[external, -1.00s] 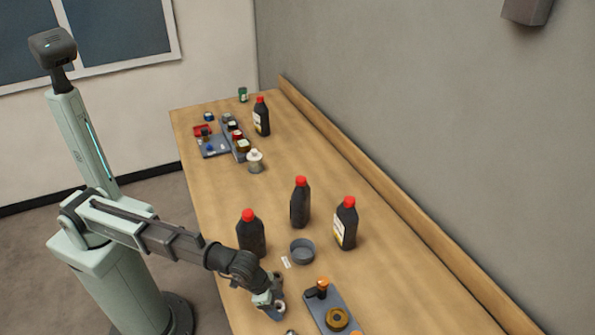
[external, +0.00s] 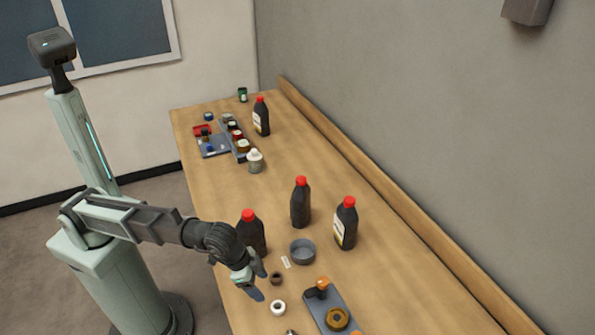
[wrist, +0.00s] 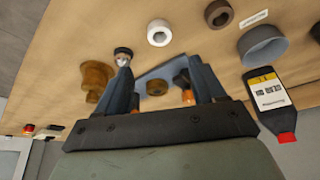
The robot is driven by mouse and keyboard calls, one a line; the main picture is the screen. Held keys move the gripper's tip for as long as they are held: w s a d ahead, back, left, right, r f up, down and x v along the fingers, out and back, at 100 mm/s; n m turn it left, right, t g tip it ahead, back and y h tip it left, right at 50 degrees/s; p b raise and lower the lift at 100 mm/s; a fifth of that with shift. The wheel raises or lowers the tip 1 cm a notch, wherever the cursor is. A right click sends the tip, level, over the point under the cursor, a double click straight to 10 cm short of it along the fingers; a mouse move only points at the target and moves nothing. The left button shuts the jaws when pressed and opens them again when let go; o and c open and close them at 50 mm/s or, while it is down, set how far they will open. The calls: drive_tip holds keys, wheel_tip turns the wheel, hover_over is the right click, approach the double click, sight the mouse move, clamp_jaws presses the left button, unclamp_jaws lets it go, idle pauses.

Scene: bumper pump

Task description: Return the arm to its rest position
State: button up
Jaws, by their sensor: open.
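My gripper (external: 256,282) is above the near left part of the wooden table in the external view, with its fingers apart and nothing between them. It also shows in the wrist view (wrist: 160,88), where its two dark fingers stand well apart. My arm reaches from its base at the left over the table's left edge. A white ring (external: 278,307) and a small brown ring (external: 276,278) lie on the table just right of my gripper, apart from it. Both rings also show in the wrist view, the white one (wrist: 151,37) left of the brown one (wrist: 219,7).
A dark bottle with a red cap (external: 249,222) stands close behind my gripper. Two more bottles (external: 300,205) (external: 346,225), a grey bowl (external: 302,257) and a blue-grey tray with orange parts (external: 318,309) are to the right. Trays with small items (external: 213,152) stand at the far end.

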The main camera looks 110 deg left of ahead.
idle(0.3)
